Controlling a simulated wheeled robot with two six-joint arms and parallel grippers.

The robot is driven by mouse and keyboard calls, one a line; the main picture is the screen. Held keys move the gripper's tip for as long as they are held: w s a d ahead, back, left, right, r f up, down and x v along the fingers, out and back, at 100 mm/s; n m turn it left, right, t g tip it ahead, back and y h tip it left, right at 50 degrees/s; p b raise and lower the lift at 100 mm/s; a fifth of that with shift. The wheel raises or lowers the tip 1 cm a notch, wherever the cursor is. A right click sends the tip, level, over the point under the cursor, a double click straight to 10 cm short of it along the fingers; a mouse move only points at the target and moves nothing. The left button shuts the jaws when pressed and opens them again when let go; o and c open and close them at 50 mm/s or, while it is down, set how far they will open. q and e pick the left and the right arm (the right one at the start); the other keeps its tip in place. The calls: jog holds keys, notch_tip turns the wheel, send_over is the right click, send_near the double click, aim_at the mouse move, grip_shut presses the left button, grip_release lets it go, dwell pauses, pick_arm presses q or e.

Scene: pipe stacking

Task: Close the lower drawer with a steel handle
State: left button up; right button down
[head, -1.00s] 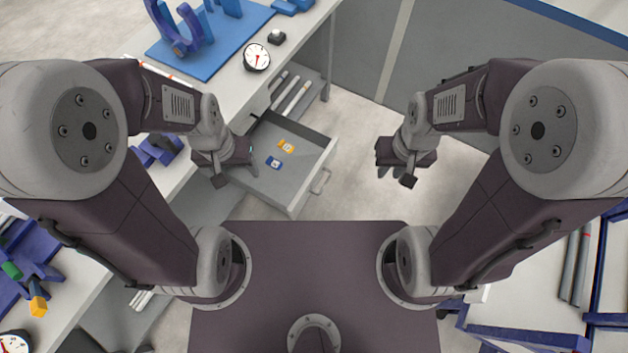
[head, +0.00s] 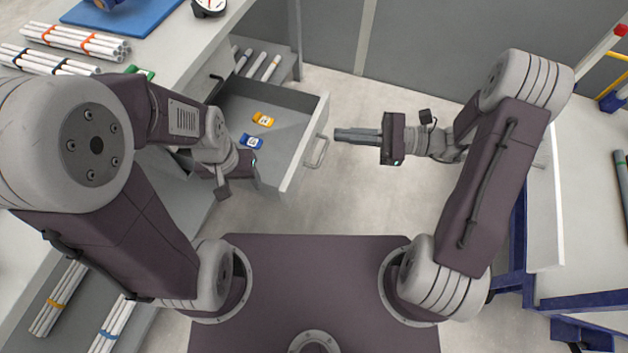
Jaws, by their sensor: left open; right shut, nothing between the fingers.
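The lower drawer (head: 305,161) is pulled out from under the workbench, with its front panel facing right. Its steel handle (head: 317,151) sticks out from that front. An orange toy car (head: 263,119) and a blue toy car (head: 250,141) lie inside the drawer. My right gripper (head: 338,135) is shut and empty, pointing left, just right of the drawer front near the handle; it appears apart from it. My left gripper (head: 222,190) is by the drawer's near side; its fingers are mostly hidden by its own wrist.
The workbench top (head: 185,50) at the left carries bundled white pipes (head: 75,40), a blue mat (head: 125,12) and a gauge (head: 209,6). Pipes (head: 262,66) lie on a shelf behind the drawer. Open floor lies right of the drawer; another table (head: 590,220) stands at the right.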

jog(key=d+f+m+t+b, duration=0.25)
jog(key=f+b, duration=0.25)
jog(key=f, duration=0.5)
jog(key=d+f+m+t+b, duration=0.1)
jog(key=d+f+m+b, duration=0.15)
jog(key=f+b, duration=0.45)
jog(key=b, duration=0.3)
send_near(303, 156)
jog(key=shift+n+t, duration=0.25)
jog(key=shift+n, duration=0.05)
jog(key=x, duration=0.6)
jog(key=shift+s+a+r, duration=0.2)
jog(key=shift+s, duration=0.15)
jog(key=shift+w+a+r, duration=0.1)
jog(key=shift+w+a, duration=0.05)
jog(key=shift+a, duration=0.15)
pick_arm(q)
notch_tip(303, 156, down, 19)
pick_arm(e)
jog(key=shift+w+a, duration=0.1)
jog(key=shift+a, duration=0.05)
